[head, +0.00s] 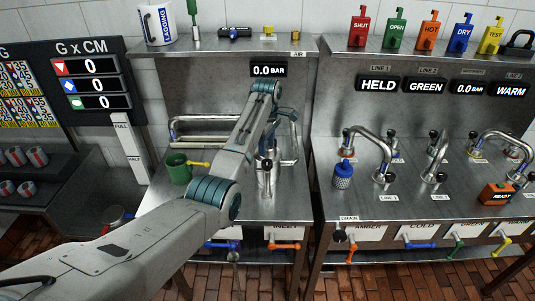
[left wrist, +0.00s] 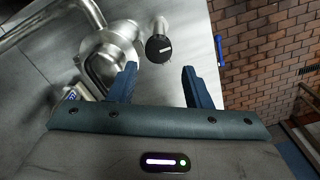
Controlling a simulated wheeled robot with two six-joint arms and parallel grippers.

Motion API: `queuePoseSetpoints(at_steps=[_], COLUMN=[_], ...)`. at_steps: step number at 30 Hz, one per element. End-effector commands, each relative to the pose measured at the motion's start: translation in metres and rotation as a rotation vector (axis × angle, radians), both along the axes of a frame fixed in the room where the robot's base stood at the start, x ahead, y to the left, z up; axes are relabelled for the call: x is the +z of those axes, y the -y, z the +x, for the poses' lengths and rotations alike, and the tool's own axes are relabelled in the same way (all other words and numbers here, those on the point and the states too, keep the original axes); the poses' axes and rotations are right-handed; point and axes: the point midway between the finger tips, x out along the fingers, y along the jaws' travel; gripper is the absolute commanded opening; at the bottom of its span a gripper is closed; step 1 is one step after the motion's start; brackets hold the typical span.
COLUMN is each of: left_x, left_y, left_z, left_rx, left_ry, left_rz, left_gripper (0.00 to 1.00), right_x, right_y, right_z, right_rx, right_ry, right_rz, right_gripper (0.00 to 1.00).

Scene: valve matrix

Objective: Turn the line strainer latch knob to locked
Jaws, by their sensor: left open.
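A black round knob (left wrist: 158,48) with a pale mark on its face tops a short steel stem in the left wrist view. It sits beside a rounded steel body (left wrist: 108,55) on the metal counter. I take it for the strainer latch knob; its mark is too small to read. My left gripper (left wrist: 161,82) is open, with its two blue fingers pointing toward the knob, which lies just past the tips and between their lines. In the head view my left gripper (head: 268,143) hangs over the steel fitting (head: 266,178) and partly hides it. My right gripper is not in view.
A green mug (head: 178,168) stands left of the fitting. Steel pipes (head: 205,128) run behind it. A display (head: 268,70) reads 0.0 BAR. A second bench with curved taps (head: 370,145) stands to the right. Coloured lever handles (head: 285,246) line the front edge.

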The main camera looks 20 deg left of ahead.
Motion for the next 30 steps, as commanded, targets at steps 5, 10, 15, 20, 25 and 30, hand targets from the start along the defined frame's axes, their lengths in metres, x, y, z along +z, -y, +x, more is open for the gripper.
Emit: queuePoseSetpoints(at_steps=[5, 10, 15, 20, 25, 30], left_x=[-0.031, -0.054, -0.063, -0.064, -0.064, -0.064], left_y=[0.0, 0.0, 0.0, 0.0, 0.0, 0.0], left_z=[-0.001, 0.0, 0.0, 0.0, 0.0, 0.0], left_rx=[0.0, 0.0, 0.0, 0.0, 0.0, -0.001], left_ry=[-0.004, -0.002, 0.0, 0.001, 0.001, 0.0], left_rz=[0.001, 0.0, 0.0, 0.0, 0.0, 0.0], left_gripper=[0.45, 0.45, 0.45, 0.45, 0.27, 0.13], right_x=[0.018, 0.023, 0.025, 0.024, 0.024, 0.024], right_y=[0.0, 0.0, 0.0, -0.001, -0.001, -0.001], right_z=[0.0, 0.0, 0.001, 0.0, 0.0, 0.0], right_rx=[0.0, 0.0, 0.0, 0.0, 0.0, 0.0], right_ry=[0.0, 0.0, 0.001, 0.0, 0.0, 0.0], right_rz=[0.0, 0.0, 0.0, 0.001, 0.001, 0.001], right_gripper=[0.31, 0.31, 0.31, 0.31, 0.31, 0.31])
